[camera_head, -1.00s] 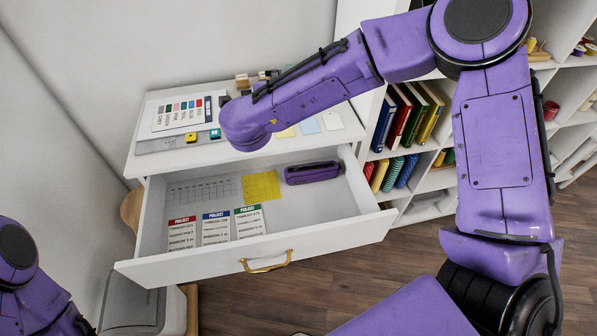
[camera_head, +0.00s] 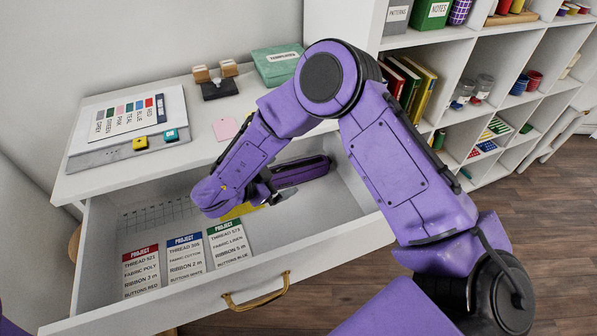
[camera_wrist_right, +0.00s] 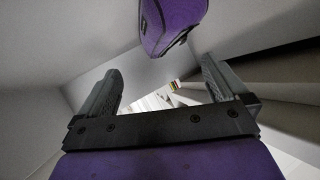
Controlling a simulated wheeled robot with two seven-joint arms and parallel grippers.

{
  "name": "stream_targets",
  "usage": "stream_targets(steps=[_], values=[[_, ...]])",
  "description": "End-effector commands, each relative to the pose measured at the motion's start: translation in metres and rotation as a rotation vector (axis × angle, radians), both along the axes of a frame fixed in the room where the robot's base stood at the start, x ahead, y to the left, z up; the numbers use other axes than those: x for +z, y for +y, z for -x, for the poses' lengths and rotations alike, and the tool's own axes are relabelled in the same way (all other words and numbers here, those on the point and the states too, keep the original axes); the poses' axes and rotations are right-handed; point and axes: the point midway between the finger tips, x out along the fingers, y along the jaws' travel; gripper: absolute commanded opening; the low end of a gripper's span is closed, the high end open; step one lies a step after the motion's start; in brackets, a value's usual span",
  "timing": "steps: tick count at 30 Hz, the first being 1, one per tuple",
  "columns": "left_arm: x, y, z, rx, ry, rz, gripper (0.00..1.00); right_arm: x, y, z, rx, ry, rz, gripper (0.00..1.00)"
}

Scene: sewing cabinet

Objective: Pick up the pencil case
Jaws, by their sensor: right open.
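The purple pencil case (camera_head: 302,171) lies in the open white drawer (camera_head: 330,232), toward its back right. In the right wrist view the pencil case (camera_wrist_right: 172,20) shows at the top, ahead of and between the two fingers. My right gripper (camera_head: 272,190) is inside the drawer area, just left of the case's near end. In the right wrist view the right gripper (camera_wrist_right: 160,88) is open, with nothing between its fingers. Whether a finger touches the case cannot be told. My left gripper is out of view.
Project cards (camera_head: 186,255) lie at the drawer's front left, and a yellow sheet (camera_head: 238,211) lies partly under my arm. Shelves (camera_head: 470,35) stand at the right.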

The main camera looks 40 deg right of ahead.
Motion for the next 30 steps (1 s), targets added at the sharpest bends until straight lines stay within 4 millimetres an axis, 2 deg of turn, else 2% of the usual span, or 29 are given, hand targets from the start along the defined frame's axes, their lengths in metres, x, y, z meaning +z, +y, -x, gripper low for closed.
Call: stream_targets(steps=[12, 15, 21, 23, 27, 30], values=[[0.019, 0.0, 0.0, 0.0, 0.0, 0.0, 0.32, -0.037, -0.062, -0.02, -0.003, -0.001, 0.0, 1.0], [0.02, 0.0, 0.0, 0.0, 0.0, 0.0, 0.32, -0.042, -0.069, -0.021, -0.002, -0.001, 0.0, 1.0], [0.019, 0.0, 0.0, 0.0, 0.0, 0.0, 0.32, -0.043, -0.071, -0.022, -0.002, -0.003, 0.001, 1.0], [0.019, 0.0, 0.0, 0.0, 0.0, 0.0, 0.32, -0.043, -0.071, -0.022, -0.002, -0.003, 0.001, 0.84], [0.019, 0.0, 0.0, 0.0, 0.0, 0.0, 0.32, -0.043, -0.071, -0.021, -0.002, -0.003, 0.001, 0.39], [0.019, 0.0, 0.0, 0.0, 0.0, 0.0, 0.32, -0.043, -0.071, -0.021, -0.002, -0.003, 0.001, 0.38]])
